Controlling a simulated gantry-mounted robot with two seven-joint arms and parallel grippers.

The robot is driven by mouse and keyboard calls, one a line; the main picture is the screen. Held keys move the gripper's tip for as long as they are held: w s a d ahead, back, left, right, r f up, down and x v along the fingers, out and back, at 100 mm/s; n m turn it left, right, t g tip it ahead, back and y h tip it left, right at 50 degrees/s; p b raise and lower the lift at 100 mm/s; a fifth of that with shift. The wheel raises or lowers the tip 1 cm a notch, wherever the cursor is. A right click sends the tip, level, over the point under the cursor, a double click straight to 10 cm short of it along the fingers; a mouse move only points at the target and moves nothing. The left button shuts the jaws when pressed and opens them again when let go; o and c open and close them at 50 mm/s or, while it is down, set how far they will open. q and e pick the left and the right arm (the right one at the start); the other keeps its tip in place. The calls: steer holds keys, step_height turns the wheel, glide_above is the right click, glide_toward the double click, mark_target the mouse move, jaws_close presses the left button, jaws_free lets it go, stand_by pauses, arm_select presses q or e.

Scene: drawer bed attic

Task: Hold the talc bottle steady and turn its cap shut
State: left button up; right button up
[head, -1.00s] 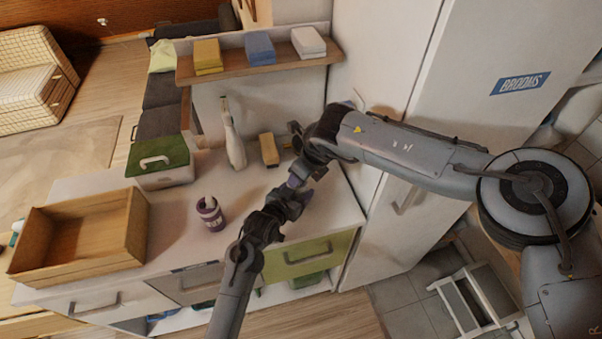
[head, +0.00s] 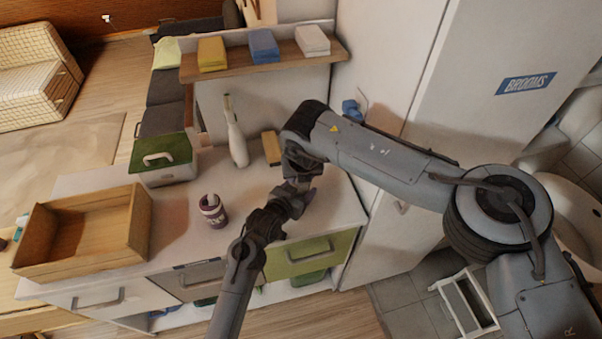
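A small purple item, seemingly the talc bottle (head: 309,196), shows only in part between my two grippers, above the right end of the counter. My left gripper (head: 296,198) reaches up from the lower left and appears closed around it. My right gripper (head: 298,180) points down from above, right over the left gripper's tips. Its fingers are dark and overlap the bottle's top, so the cap is hidden and I cannot tell whether they grip it.
A purple-and-white tub (head: 213,211), a wooden crate (head: 140,232), a green-lidded box (head: 163,174), a white bottle (head: 237,143) and a tan block (head: 271,148) stand on the counter (head: 180,226). A shelf (head: 225,70) with folded cloths is behind. The tall cabinet (head: 395,80) is at right.

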stand_by(0.5)
steer(key=o, duration=0.8)
steer(key=v, duration=1.2)
arm_select(q)
steer(key=o, duration=1.2)
steer(key=shift+s, duration=0.1)
